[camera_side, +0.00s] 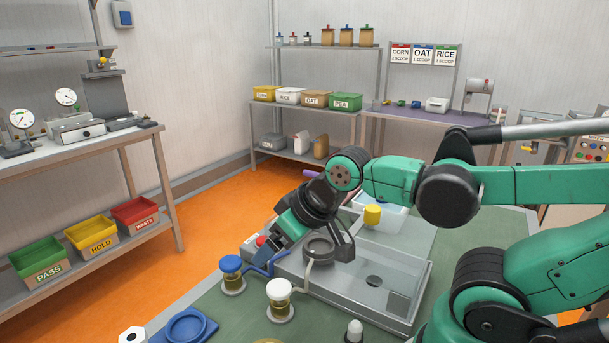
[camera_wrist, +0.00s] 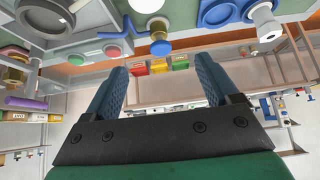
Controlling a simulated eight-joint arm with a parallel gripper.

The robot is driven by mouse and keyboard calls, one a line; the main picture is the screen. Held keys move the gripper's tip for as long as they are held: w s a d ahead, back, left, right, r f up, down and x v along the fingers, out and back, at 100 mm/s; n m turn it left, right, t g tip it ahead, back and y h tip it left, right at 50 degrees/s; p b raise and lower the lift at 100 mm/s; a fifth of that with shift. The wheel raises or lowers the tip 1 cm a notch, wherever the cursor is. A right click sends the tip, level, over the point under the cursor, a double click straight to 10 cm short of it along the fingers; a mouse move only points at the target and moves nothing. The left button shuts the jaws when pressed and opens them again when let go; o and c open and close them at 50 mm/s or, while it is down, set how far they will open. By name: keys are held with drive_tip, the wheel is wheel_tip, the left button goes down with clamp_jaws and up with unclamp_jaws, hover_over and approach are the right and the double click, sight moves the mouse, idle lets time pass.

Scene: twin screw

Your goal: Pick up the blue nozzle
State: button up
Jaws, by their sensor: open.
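The blue nozzle appears to be the blue-topped piece (camera_side: 231,265) standing upright on a round metal base at the left of the green table, with a bent blue pipe beside it. It also shows in the wrist view (camera_wrist: 160,47), beyond and above the fingers. My gripper (camera_wrist: 161,66) is open, with its two blue ridged fingers wide apart and nothing between them.
A white-topped piece (camera_side: 279,290) with a pale bent pipe stands close to the blue one. A clear-sided tray (camera_side: 395,318) lies to the right. A blue ring holder (camera_side: 186,327) is at the front left.

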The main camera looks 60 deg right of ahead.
idle(0.3)
drive_tip(key=w+d+r+m+g+h, duration=0.1)
drive_tip(key=w+d+r+m+g, duration=0.15)
drive_tip(key=d+m, duration=0.5)
drive_tip(key=m+g+y, duration=0.1)
drive_tip(key=m+g, duration=0.4)
drive_tip(key=m, duration=2.4)
hover_over(382, 205)
drive_tip(key=d, duration=0.1)
drive_tip(key=f, duration=0.7)
drive_tip(key=shift+w+d+f, duration=0.15)
drive_tip(key=shift+w+f, duration=0.1)
drive_tip(key=shift+w, duration=0.1)
drive_tip(key=shift+s+d+f, duration=0.1)
drive_tip(key=shift+f, duration=0.25)
wheel_tip(382, 205, down, 5)
